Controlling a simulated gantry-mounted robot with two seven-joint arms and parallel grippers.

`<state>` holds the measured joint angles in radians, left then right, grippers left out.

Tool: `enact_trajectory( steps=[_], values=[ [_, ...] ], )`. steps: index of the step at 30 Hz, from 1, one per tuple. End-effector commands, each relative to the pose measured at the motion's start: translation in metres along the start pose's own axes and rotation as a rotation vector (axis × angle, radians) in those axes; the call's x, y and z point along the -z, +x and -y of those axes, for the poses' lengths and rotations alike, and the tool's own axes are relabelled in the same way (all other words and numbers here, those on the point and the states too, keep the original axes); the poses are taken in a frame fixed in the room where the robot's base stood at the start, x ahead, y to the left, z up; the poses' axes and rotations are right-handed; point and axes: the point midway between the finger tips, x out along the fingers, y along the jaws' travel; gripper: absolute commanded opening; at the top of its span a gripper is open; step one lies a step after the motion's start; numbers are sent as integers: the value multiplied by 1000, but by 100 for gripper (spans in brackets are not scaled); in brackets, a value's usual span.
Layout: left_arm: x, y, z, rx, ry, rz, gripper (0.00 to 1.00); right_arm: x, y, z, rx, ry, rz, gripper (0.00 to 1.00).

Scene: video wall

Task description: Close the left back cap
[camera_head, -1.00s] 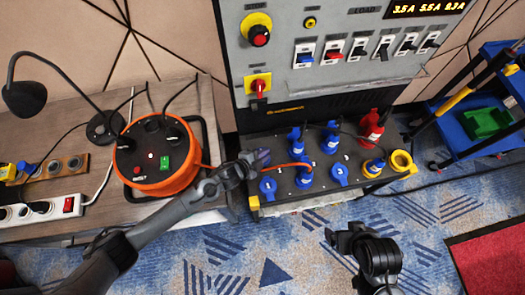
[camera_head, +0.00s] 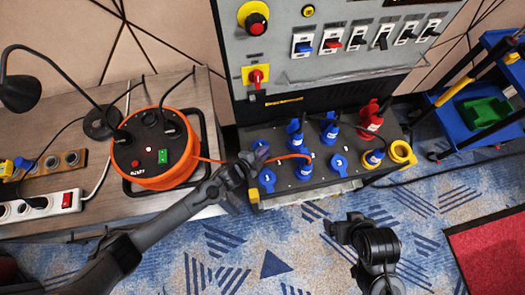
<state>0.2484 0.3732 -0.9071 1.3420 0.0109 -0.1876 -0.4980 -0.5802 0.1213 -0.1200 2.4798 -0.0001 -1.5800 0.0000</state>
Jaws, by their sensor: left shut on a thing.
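The left back cap (camera_head: 262,153) is a small dark blue lid at the rear left corner of the black socket box (camera_head: 322,190). My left gripper (camera_head: 252,159) reaches in from the left and is shut on it. The fingers hide much of the cap and its socket, so how far it is closed cannot be told. My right gripper (camera_head: 342,229) hangs over the carpet in front of the box, apart from everything. Its fingers are too unclear to judge.
Blue cap 1 (camera_head: 267,180) and blue cap 3 (camera_head: 339,164) sit on the box's front row, with blue plugs around them. An orange cable reel (camera_head: 155,180) stands on the wooden table at left; its orange cable runs behind my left gripper.

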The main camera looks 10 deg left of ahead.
Motion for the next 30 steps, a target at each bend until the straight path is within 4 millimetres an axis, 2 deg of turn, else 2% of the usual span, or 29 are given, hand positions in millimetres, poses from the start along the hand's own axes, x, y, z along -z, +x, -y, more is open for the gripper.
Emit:
enact_trajectory(
  steps=[1,2,5,14,20,25,30],
  values=[
    [-5,-1,-12,-23,-1,11,0,0,1,0,0,0,0,96],
    [-5,-1,-12,-23,-1,11,20,0,1,0,0,0,0,96],
    [-5,0,-10,-20,-1,9,34,0,1,0,0,0,-1,96],
    [-2,-1,-4,-9,0,5,34,0,0,0,1,1,0,96],
    [6,-8,7,-9,0,4,34,2,-5,0,1,1,0,96],
    [21,-22,26,-13,0,4,34,4,-12,0,1,1,0,96],
    [60,-25,21,-14,-3,3,34,5,-14,1,3,4,-1,96]
  ],
)
